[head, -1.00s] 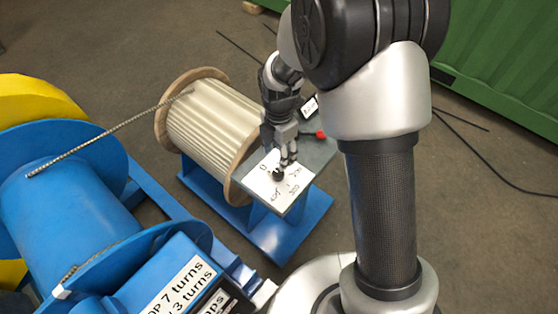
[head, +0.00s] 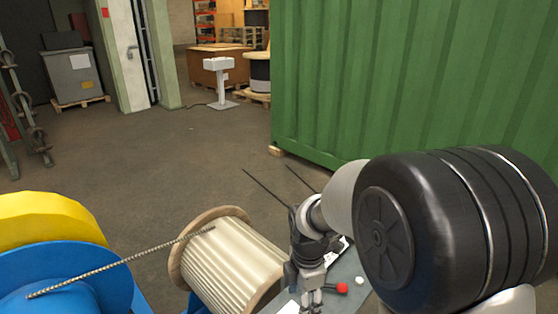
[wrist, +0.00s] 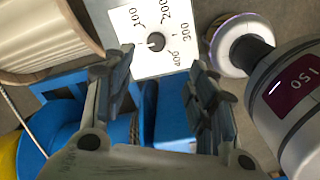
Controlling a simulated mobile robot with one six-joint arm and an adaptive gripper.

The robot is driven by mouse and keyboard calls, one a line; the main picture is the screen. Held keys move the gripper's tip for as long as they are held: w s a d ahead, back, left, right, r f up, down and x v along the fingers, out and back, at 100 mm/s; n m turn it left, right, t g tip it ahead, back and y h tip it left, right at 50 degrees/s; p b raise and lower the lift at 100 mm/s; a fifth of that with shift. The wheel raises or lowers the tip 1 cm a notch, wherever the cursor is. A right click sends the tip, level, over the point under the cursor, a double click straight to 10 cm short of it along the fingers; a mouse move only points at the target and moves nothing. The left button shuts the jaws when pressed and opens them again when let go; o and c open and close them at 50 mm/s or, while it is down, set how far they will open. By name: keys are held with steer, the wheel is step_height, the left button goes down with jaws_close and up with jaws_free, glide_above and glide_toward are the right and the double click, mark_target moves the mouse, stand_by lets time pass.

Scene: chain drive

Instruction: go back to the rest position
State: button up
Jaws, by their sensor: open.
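My gripper (head: 311,297) is at the lower middle of the head view, over the small grey control table. In the wrist view my gripper (wrist: 160,100) shows its two fingers spread wide apart with nothing between them. Beyond the fingertips is a white dial plate (wrist: 150,45) marked 100 to 400, with a small black knob (wrist: 156,41) at its centre. The fingers are apart from the knob. My arm fills the lower right of the head view.
A wooden-flanged drum (head: 235,262) stands left of my gripper. A chain or rope (head: 120,265) runs from it to the blue drum (head: 65,285). A red knob (head: 342,288) is on the grey table. A green container (head: 420,80) stands behind my arm. The floor at centre left is clear.

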steer(key=s+d+r+m+t, duration=0.2)
steer(key=s+d+r+m, duration=0.3)
steer(key=s+r+m, duration=0.65)
steer(key=s+d+r+m+t, duration=0.2)
steer(key=s+r+m, duration=0.3)
steer(key=s+m, duration=0.4)
steer(key=shift+s+d+r+m, duration=0.15)
steer(key=shift+s+d+m, duration=0.3)
steer(key=shift+d, duration=0.1)
steer(key=shift+w, duration=0.1)
